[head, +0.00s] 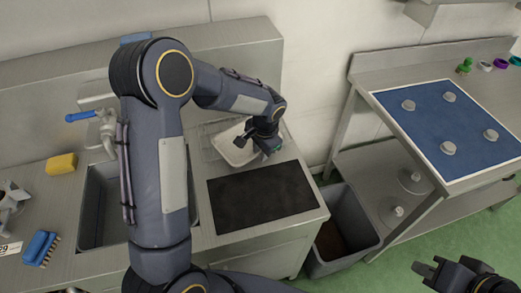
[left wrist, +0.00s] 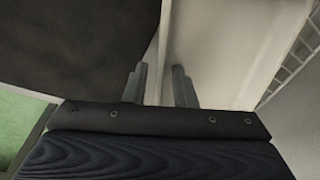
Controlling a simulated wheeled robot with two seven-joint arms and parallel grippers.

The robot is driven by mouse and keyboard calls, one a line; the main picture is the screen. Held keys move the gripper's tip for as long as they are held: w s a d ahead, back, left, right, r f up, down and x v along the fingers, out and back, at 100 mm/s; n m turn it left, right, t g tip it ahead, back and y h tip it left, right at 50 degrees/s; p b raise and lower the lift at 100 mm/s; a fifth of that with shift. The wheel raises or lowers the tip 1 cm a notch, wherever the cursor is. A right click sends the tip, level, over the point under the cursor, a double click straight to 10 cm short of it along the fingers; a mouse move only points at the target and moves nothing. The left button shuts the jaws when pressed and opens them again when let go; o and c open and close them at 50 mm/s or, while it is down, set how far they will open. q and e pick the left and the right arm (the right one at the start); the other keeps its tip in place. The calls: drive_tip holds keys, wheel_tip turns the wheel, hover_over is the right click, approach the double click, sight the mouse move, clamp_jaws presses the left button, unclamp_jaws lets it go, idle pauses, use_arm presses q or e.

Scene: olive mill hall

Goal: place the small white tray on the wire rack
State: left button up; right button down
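My left gripper (head: 262,145) is at the tray's right side. In the left wrist view its two fingers (left wrist: 160,88) stand apart on either side of the tray's pale rim (left wrist: 176,40), with a gap showing. Rack wires (left wrist: 292,62) show at the right there. My right gripper (head: 424,277) is at the lower right, empty, its fingers apart, far from the tray.
A black mat (head: 262,197) lies in front of the rack. A sink (head: 97,205) with a blue-handled tap (head: 105,128) is to the left. A grey bin (head: 345,232) stands right of the counter. A table with a blue panel (head: 450,125) is further right.

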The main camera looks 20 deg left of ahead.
use_arm(q)
wheel_tip(320, 180, up, 12)
drive_tip(key=d, duration=0.2)
drive_tip(key=s+a+r+n+t+h, duration=0.1)
drive_tip(key=s+a+r+n+h, duration=0.15)
drive_tip(key=s, duration=0.55)
drive_tip(key=s+a+r+n+t+h, duration=0.1)
drive_tip(key=s+a+r+n, duration=0.15)
drive_tip(key=s, duration=0.55)
drive_tip(key=s+d+f+n+t+h, duration=0.1)
drive_tip(key=s, duration=0.4)
drive_tip(key=s+d+f+n+t, duration=0.1)
drive_tip(key=s, duration=0.4)
drive_tip(key=shift+s+d+f+n+t+h+b, duration=0.25)
drive_tip(key=shift+s+d+n+t+h+b, duration=0.05)
drive_tip(key=shift+d+n+t+h+b, duration=0.1)
drive_tip(key=shift+s+a, duration=0.1)
drive_tip(key=shift+a, duration=0.05)
